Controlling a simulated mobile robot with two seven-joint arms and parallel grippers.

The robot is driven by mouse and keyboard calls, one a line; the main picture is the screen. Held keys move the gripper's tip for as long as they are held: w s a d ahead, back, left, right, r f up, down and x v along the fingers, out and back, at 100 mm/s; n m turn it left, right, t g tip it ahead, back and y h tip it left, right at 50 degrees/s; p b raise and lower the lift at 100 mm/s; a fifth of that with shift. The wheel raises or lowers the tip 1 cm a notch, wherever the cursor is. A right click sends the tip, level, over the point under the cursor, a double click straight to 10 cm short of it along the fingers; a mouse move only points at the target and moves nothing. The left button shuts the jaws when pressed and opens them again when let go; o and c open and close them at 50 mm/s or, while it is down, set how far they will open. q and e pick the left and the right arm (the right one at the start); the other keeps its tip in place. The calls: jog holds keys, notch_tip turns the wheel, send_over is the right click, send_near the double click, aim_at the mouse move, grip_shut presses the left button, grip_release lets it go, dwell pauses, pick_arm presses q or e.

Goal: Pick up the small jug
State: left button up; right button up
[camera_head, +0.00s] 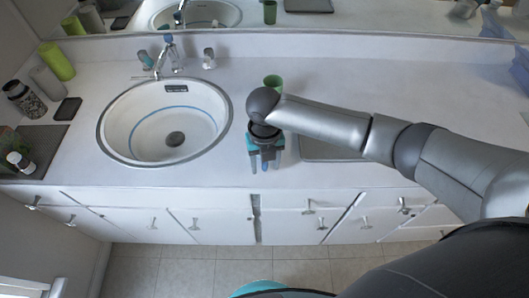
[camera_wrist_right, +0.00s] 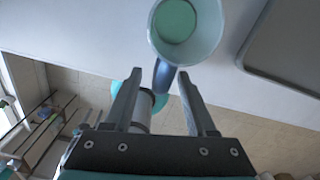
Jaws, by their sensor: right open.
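The small jug (camera_wrist_right: 186,22) is pale with a green inside and a dark blue handle (camera_wrist_right: 164,76). It stands on the white counter at the top of the right wrist view, its handle pointing towards my right gripper (camera_wrist_right: 159,76). The gripper is open, with the handle showing between its fingertips; I cannot tell whether they touch it. In the head view my right gripper (camera_head: 265,163) hangs over the counter's front part, right of the sink, and I cannot make out the jug there. My left gripper is not in view.
A round sink (camera_head: 116,127) with a tap (camera_head: 170,48) lies to the left. A green cup (camera_head: 273,82) stands behind my right arm. A flat grey tray (camera_head: 318,150) lies to the gripper's right. Bottles and dark mats are at the far left. The counter's right side is clear.

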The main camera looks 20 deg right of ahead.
jog(key=shift+f, duration=0.5)
grip_shut()
dwell(1.0)
